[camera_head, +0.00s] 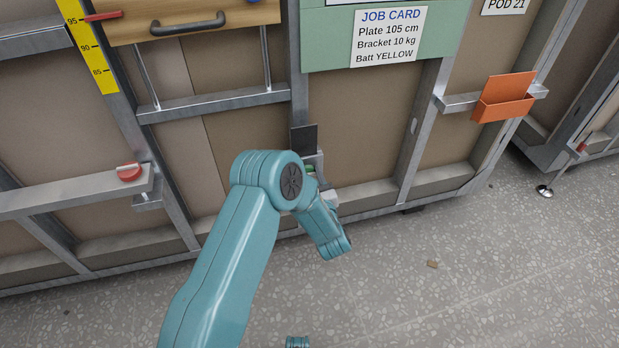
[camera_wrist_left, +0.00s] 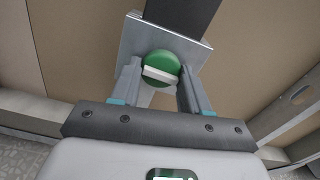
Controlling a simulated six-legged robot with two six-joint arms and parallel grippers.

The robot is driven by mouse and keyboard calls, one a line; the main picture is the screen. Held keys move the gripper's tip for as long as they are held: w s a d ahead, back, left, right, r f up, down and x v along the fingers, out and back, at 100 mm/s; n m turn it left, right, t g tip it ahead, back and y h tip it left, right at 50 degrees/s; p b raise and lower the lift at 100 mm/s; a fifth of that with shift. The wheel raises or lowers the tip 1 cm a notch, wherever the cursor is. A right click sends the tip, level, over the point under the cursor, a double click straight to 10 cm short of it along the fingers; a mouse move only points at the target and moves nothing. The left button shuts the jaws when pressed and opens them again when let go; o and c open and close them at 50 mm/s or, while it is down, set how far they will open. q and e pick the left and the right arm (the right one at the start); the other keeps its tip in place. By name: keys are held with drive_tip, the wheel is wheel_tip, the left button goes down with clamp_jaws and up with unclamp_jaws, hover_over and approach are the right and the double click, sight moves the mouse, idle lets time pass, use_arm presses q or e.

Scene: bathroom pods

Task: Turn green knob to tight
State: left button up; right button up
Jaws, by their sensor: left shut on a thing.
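The green knob (camera_wrist_left: 163,61) is round with a pale raised bar across it. It sits on a grey metal plate (camera_wrist_left: 196,53) in the left wrist view, below a dark strip. The bar lies nearly level, slightly lower at its right end. My left gripper (camera_wrist_left: 158,76) is shut on the knob, with one finger on each side of it. In the head view my left arm reaches to the wall frame, and its wrist and elbow hide most of the knob; only a sliver of green (camera_head: 310,169) shows. I see no tight marking. My right gripper is out of view.
A job card (camera_head: 388,36) hangs on a green panel above. A drawer-like wooden board with a dark handle (camera_head: 187,24) is at upper left. A red knob (camera_head: 129,172) sits on a left rail. An orange holder (camera_head: 504,98) is at right. The speckled floor is mostly clear.

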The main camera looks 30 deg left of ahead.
use_arm(q)
drive_tip(key=shift+s+a+m+b, duration=0.1)
drive_tip(key=shift+m+b, duration=0.15)
drive_tip(key=shift+m, duration=4.05)
drive_tip(key=shift+s+a+m+b, duration=0.1)
drive_tip(key=shift+m+b, duration=0.1)
drive_tip(key=shift+m, duration=4.1)
drive_tip(key=o, duration=1.1)
drive_tip(key=shift+r, duration=0.1)
drive_tip(key=shift+c, duration=0.2)
drive_tip(key=shift+d, duration=0.1)
drive_tip(key=p+v, duration=0.3)
drive_tip(key=v, duration=1.3)
drive_tip(key=shift+d+p, duration=0.15)
drive_tip(key=shift+p, duration=0.2)
